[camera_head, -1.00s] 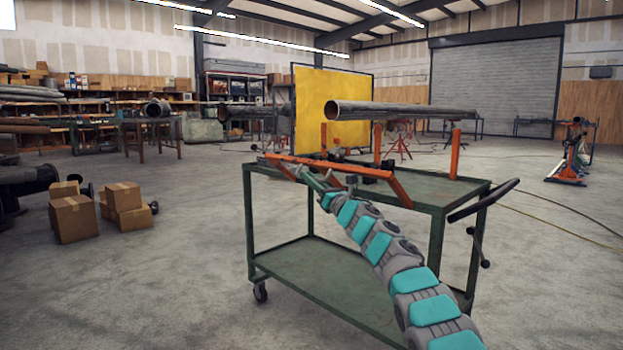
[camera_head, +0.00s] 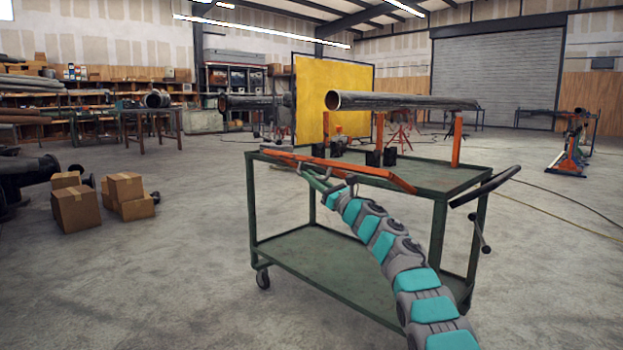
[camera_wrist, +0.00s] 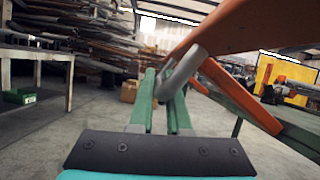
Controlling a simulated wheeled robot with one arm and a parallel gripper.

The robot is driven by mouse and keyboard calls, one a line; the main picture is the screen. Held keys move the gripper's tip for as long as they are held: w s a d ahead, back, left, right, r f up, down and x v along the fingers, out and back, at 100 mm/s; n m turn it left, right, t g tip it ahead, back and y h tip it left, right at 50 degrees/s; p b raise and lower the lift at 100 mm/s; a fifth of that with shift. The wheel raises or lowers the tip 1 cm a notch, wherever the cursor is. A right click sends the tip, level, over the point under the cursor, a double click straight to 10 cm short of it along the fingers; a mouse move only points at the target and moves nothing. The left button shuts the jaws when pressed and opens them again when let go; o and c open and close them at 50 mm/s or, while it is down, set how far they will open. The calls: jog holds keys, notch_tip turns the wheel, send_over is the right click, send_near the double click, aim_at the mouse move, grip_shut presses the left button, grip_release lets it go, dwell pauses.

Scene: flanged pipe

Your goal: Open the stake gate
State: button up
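The stake gate is a long orange bar (camera_head: 338,168) at the near top edge of the green cart (camera_head: 350,252), sloping down to the right in the head view. In the wrist view its orange bar (camera_wrist: 243,22) crosses the upper right, with a grey bent handle (camera_wrist: 196,57) under it. My gripper (camera_wrist: 162,85) has two green fingers, one on each side of the handle's lower end, and looks shut on it. In the head view my gripper (camera_head: 318,180) is small beside the gate, and its fingertips are hard to make out.
A steel pipe (camera_head: 410,101) rests above the cart between orange stakes (camera_head: 457,140). A black push handle (camera_head: 484,187) sticks out at the cart's right. Cardboard boxes (camera_head: 76,208) stand on the floor at left. Open floor lies around the cart.

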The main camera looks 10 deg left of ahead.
aim_at(319, 180)
jog(key=o, duration=0.4)
jog(key=shift+d, duration=0.1)
jog(key=shift+o, duration=0.2)
jog(key=shift+d, duration=0.1)
jog(key=shift+s+d+f+b, duration=0.2)
jog(key=shift+d+b, duration=0.15)
jog(key=shift+d, duration=0.05)
jog(key=shift+b+v, duration=0.45)
jog(key=shift+v, duration=0.4)
jog(key=v, duration=0.5)
jog(key=shift+s, duration=0.1)
jog(key=shift+a, duration=0.1)
jog(key=shift+d+f, duration=0.1)
jog(key=shift+d, duration=0.1)
